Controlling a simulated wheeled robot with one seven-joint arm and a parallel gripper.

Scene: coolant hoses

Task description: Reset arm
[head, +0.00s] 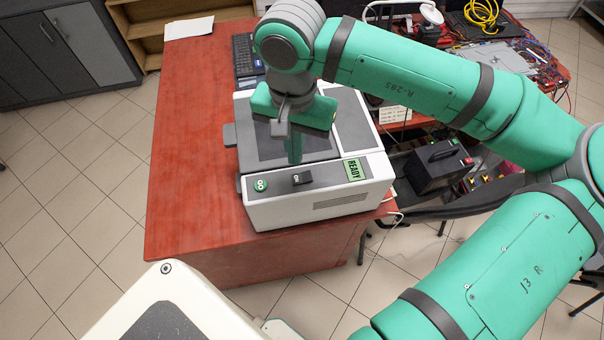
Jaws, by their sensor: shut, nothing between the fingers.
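My green arm reaches in from the right and folds over at the top. My gripper (294,152) points down over the dark top of a white machine (322,208). Its fingers look closed together with nothing held. I cannot tell whether the fingertips touch the machine or hover above it. The machine stands on a red desk (185,150).
A keyboard (246,60) and paper (189,28) lie at the back of the desk. Yellow cable (481,14) and loose wires clutter the back right. A black case (437,165) sits right of the machine. The desk's left part and the tiled floor (75,190) are clear.

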